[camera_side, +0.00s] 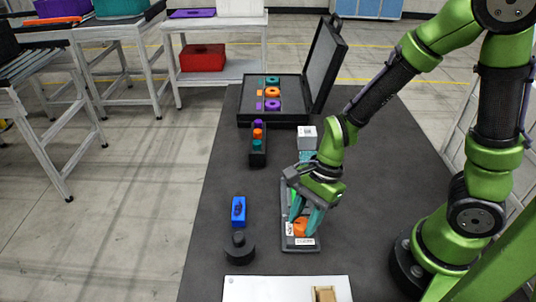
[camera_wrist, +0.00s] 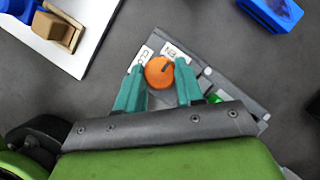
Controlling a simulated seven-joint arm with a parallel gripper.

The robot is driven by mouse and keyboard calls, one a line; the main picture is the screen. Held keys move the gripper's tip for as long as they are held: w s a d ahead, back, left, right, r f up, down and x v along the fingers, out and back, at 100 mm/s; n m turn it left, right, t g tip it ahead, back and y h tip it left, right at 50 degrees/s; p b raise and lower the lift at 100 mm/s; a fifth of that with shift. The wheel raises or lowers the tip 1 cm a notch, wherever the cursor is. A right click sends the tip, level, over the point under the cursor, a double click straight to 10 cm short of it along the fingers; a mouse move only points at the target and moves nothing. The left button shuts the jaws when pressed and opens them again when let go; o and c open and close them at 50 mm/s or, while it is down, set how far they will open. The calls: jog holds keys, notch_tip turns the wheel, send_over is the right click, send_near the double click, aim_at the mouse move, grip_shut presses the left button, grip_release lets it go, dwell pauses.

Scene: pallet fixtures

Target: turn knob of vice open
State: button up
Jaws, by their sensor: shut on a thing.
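The vice (camera_side: 287,243) is a long grey fixture on the dark table, in the middle of the side view. Its orange round knob (camera_side: 300,229) is at the near end, beside white labels; the knob also shows in the wrist view (camera_wrist: 157,74) with a dark mark on top. My gripper (camera_wrist: 159,66) points down at the knob, with one teal finger on each side, shut on it. In the side view my gripper (camera_side: 303,222) covers much of the vice. The label lettering is partly hidden. A green part (camera_wrist: 214,98) shows beside the right finger.
A blue block (camera_side: 238,211) and a black round-based object (camera_side: 239,250) stand left of the vice. A white board (camera_side: 262,289) with a wooden piece lies at the front. Behind are a black holder (camera_side: 258,158), a white box (camera_side: 307,131) and an open black case (camera_side: 300,119).

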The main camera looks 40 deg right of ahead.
jog(key=o, duration=1)
jog(key=shift+o, duration=0.2)
jog(key=shift+r, duration=0.1)
jog(key=v, duration=1.6)
jog(key=shift+d+r, duration=0.25)
jog(key=shift+r, duration=0.05)
